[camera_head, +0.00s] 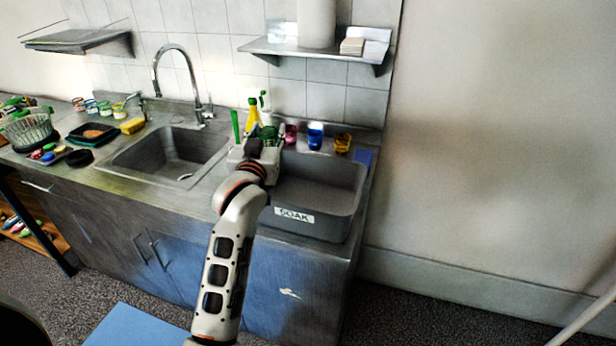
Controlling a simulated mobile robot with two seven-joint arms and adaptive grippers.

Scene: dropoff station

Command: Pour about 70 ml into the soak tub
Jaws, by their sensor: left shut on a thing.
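The soak tub (333,226) is a grey rectangular basin with a white SOAK label on its front, set at the right end of the counter. Its visible inside looks grey, and I cannot tell whether it holds liquid. My left gripper (257,145) is at the tub's back left corner, with my wrist in front of it. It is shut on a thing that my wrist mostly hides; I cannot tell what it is. A yellow bottle with a green top (253,114) and a green upright handle (235,126) show just behind the gripper. My right gripper is not in view.
A steel sink (170,155) with a tall curved faucet (183,75) lies left of the tub. Pink, blue (315,136) and amber (342,143) cups stand behind the tub. A wall shelf (315,50) hangs above. A dish rack (28,130) stands far left.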

